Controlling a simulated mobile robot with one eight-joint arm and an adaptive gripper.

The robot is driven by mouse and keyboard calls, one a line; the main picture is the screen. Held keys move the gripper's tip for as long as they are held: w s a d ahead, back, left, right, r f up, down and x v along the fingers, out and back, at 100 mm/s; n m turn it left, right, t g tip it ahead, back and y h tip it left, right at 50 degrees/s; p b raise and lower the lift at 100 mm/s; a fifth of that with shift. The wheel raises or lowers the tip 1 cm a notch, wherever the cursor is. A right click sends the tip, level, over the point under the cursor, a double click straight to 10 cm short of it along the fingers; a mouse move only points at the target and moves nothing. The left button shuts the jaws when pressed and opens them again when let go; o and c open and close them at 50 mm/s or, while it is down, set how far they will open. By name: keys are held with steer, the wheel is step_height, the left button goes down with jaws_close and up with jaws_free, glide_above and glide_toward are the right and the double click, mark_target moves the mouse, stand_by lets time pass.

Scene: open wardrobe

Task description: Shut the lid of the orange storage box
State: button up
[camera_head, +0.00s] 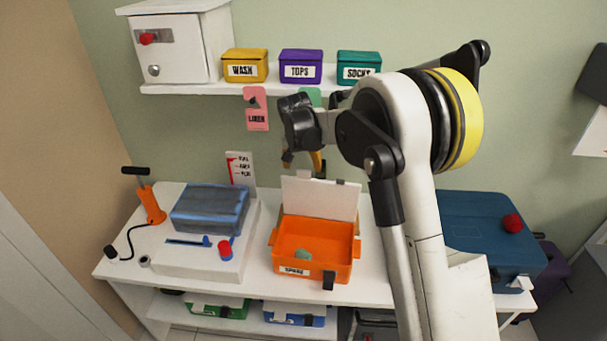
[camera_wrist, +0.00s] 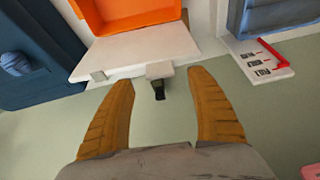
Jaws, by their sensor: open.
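The orange storage box (camera_head: 288,268) stands on the white table with its label facing front. Its white lid (camera_head: 318,198) stands raised at the back, so the box is open. My gripper (camera_head: 302,160) is above the lid's upper edge, partly hidden by my arm. In the wrist view my gripper (camera_wrist: 158,79) is open, with two brown-orange fingers apart and nothing held. The lid (camera_wrist: 125,52) and box (camera_wrist: 130,14) appear beyond the fingertips. A pale tab with a dark end on the lid's edge shows between the fingers; contact cannot be told.
A white device with a blue-grey pad (camera_head: 210,208) and red knob stands left of the box. A blue case (camera_head: 485,235) is at right. A shelf above holds yellow (camera_head: 244,66), purple (camera_head: 300,66) and green boxes. A pink tag (camera_head: 256,108) hangs below it.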

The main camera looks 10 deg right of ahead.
mark_target(304, 171)
steer(key=b+x, duration=0.1)
steer(key=x, duration=0.4)
steer(key=shift+w+f, duration=0.2)
steer(key=shift+f, duration=0.15)
steer(key=c, duration=1.4)
